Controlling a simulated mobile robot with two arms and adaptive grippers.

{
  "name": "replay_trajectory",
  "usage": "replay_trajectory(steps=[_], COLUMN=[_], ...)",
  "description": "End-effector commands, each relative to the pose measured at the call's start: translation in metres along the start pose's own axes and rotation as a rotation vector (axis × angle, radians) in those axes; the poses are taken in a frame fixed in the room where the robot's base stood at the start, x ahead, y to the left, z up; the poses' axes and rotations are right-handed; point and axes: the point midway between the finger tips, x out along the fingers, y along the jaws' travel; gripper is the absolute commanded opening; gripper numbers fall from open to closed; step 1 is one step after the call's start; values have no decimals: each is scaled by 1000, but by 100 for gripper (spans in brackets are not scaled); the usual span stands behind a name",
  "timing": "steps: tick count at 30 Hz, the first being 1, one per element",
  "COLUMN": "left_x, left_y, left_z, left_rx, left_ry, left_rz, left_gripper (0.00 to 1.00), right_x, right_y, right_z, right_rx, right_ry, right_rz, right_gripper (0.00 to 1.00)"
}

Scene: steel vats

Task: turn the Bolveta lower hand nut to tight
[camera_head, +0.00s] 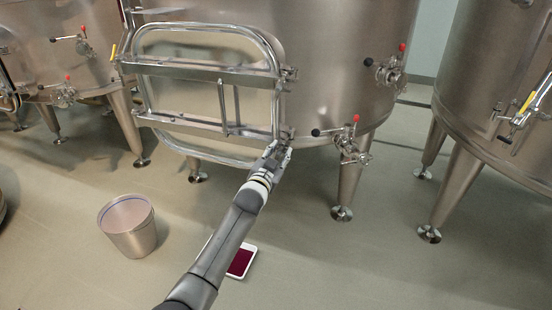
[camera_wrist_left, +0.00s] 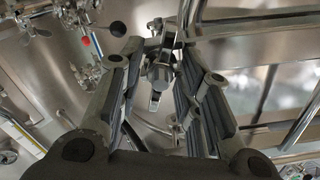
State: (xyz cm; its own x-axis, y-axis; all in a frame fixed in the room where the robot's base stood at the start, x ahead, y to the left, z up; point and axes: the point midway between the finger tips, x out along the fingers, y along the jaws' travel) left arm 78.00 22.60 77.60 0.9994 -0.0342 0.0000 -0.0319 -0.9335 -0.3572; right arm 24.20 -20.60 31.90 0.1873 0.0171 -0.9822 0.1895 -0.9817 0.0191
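The lower hand nut (camera_head: 287,135) is at the lower right corner of the steel vat's rectangular door (camera_head: 205,80), at the end of the lower crossbar. My left gripper (camera_head: 280,148) is right at it and partly hides it. In the left wrist view the metal nut (camera_wrist_left: 160,73) has a wing pointing down the picture. It sits between the two spread fingers of my left gripper (camera_wrist_left: 162,62), with gaps visible on both sides. The fingers look open and not closed on it. My right gripper is not in view.
Valves with red and black knobs (camera_head: 350,140) stick out of the vat just right of the nut. The upper crossbar (camera_head: 200,70) runs above. Another vat (camera_head: 490,80) stands at right.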

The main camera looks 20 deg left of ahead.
Motion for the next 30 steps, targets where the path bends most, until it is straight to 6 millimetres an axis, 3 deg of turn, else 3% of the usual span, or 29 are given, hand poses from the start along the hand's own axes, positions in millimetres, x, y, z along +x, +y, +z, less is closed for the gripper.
replay_trajectory(steps=[8,24,30], left_x=[-21,-98,-115], left_y=[0,0,0], left_z=[2,2,1], left_rx=[0,1,1], left_ry=[-1,-2,-1], left_rz=[0,1,1], left_gripper=[32,32,32], right_x=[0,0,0], right_y=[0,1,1], right_z=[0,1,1], right_rx=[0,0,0], right_ry=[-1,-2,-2], right_rz=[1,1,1], right_gripper=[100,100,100])
